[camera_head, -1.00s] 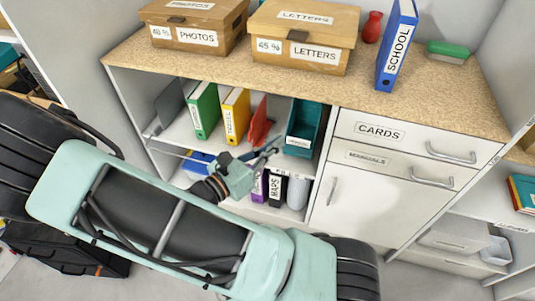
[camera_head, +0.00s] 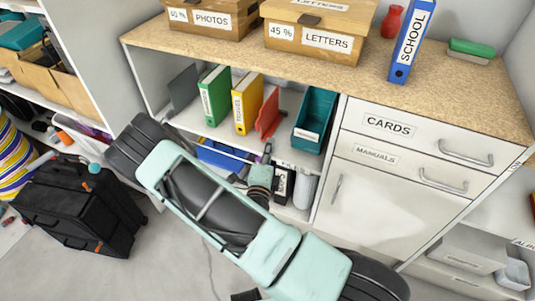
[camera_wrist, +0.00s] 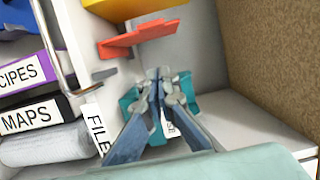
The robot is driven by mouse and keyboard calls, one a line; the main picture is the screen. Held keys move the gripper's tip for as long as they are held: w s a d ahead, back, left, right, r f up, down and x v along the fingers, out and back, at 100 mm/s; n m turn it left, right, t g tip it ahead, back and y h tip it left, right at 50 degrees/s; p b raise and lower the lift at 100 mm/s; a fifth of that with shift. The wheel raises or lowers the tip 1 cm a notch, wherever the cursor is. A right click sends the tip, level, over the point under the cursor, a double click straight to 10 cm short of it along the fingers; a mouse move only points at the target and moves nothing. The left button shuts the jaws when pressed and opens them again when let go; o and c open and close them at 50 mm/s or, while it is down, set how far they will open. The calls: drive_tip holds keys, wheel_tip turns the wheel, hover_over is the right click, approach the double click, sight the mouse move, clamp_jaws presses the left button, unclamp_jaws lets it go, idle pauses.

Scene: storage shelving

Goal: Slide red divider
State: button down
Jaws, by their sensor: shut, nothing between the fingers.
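The red divider (camera_head: 268,114) stands tilted on the upper open shelf, between the yellow binder (camera_head: 246,103) and the teal bin (camera_head: 315,118). In the wrist view the red divider (camera_wrist: 138,38) lies above and left of my fingers, with a gap between. In the head view my gripper (camera_head: 266,153) is small, in front of the shelf and below the divider. Its fingertips are hard to make out there.
A green binder (camera_head: 215,96) and a grey divider (camera_head: 183,89) stand further left. Below are a blue item (camera_head: 222,157) and labelled binders, including MAPS (camera_wrist: 32,118). Drawers (camera_head: 400,126) flank the right. A black suitcase (camera_head: 80,205) stands on the floor at left.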

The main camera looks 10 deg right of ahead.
sight(261, 132)
drive_tip(key=shift+w+a+b, duration=0.25)
drive_tip(key=shift+w, duration=0.85)
drive_tip(key=shift+w+a+b, duration=0.2)
drive_tip(key=shift+w+a, duration=0.1)
drive_tip(key=shift+w, duration=0.75)
drive_tip(key=shift+w+a+b, duration=0.25)
drive_tip(key=shift+w, duration=0.85)
drive_tip(key=shift+a, duration=0.1)
